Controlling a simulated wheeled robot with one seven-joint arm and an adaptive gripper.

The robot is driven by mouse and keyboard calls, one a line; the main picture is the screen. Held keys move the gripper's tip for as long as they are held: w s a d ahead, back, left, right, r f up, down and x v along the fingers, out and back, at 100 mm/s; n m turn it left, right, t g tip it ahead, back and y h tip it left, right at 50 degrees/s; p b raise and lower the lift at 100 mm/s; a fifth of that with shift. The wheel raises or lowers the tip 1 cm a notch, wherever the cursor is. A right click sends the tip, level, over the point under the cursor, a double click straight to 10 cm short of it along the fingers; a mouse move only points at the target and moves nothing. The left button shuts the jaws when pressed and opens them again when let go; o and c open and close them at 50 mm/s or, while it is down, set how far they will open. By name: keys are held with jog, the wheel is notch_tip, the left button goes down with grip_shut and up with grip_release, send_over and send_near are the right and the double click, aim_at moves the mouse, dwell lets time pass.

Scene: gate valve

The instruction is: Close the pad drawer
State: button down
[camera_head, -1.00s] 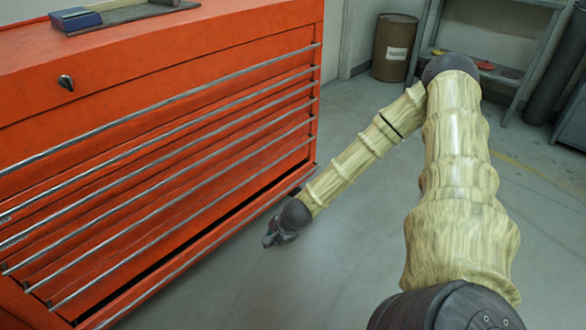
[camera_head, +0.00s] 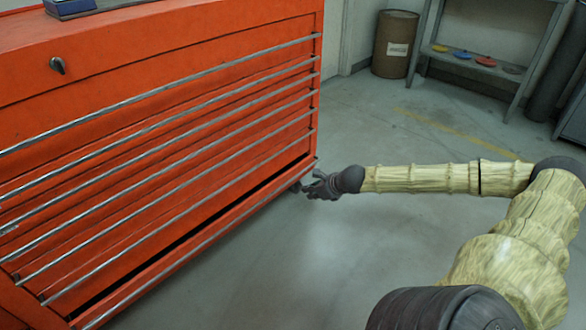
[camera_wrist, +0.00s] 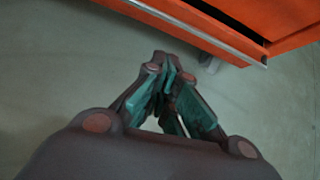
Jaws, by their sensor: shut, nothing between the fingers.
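The orange tool chest has a bottom drawer (camera_head: 215,242) that stands out a little, with a dark gap above its front; I take it as the pad drawer. Its metal handle rail (camera_wrist: 200,32) crosses the top of the wrist view, with a dark opening behind it. My gripper (camera_head: 304,188) is close to the right end of this drawer, low over the floor. In the wrist view my gripper (camera_wrist: 164,62) has its fingers together and empty, pointing toward the rail with floor showing between. Contact with the drawer cannot be told.
The drawers above (camera_head: 160,150) look shut. A brown barrel (camera_head: 395,45) and a grey shelf (camera_head: 480,66) with several coloured discs stand at the back. The grey floor (camera_head: 300,270) in front of the chest is clear.

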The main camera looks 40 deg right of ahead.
jog(key=w+d+f+m+b, duration=0.1)
jog(key=w+f+b, duration=0.6)
jog(key=w+b, duration=0.3)
jog(key=shift+w+d+b, duration=0.15)
jog(key=shift+w+b, duration=0.2)
jog(key=shift+b, duration=1.2)
jog(key=shift+r, duration=0.1)
